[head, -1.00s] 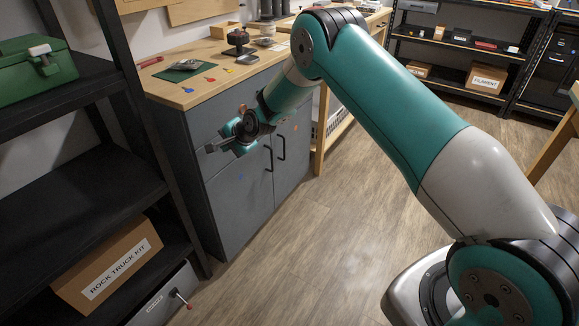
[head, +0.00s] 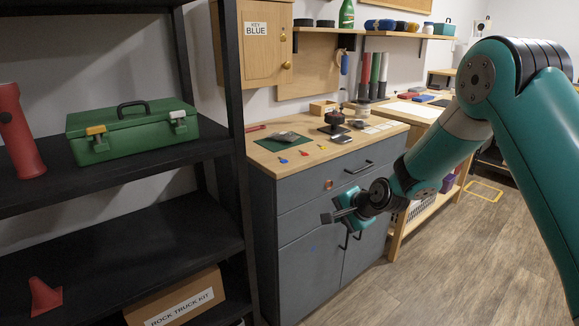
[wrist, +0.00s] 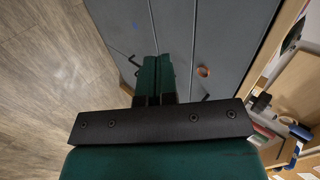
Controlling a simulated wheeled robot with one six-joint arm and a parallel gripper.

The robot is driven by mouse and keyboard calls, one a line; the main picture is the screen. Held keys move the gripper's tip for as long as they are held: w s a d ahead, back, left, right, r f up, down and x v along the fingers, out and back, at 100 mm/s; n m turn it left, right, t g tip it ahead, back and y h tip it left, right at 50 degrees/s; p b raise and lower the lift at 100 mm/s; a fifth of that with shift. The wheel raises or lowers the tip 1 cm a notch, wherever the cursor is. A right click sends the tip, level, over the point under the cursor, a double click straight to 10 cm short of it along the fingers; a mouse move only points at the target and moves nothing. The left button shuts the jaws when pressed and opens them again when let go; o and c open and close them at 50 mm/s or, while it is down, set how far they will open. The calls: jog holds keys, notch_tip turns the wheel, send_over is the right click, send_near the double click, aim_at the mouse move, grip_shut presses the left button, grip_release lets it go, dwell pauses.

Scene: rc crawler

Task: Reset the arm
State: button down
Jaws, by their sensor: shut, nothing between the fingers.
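My gripper (head: 336,216) is at the end of my teal and grey arm, in front of the grey cabinet (head: 300,270) in the head view. Its fingers are shut with nothing between them. In the wrist view the gripper's dark fingers (wrist: 155,88) point toward the cabinet front (wrist: 215,45). My arm comes in from the right side of the head view and is bent, with the gripper below the level of the wooden worktop (head: 290,165).
A black shelf (head: 110,165) at left holds a green toolbox (head: 135,130), a red cylinder (head: 18,135), a red cone (head: 45,295) and a ROCK TRUCK KIT box (head: 180,300). Small keys and a green mat (head: 283,142) lie on the worktop. Wood floor is free at lower right.

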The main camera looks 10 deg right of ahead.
jog(key=s+a+r+n+g, duration=0.2)
jog(key=s+a+r+n, duration=0.15)
jog(key=s+r, duration=0.35)
jog(key=s+a+r+n+g, duration=0.2)
jog(key=s+a+r+n, duration=0.1)
jog(key=s+r+n, duration=0.4)
jog(key=s+d+r+n+g, duration=0.15)
jog(key=s+n, duration=0.25)
jog(key=s, duration=0.8)
jog(key=s+r+n+g, duration=0.2)
jog(key=s+r+n, duration=0.1)
jog(key=s, duration=0.9)
notch_tip(320, 180, up, 13)
jog(key=p, duration=1.3)
jog(key=shift+h, duration=0.4)
jog(key=c, duration=1.8)
grip_release()
jog(key=shift+n, duration=0.25)
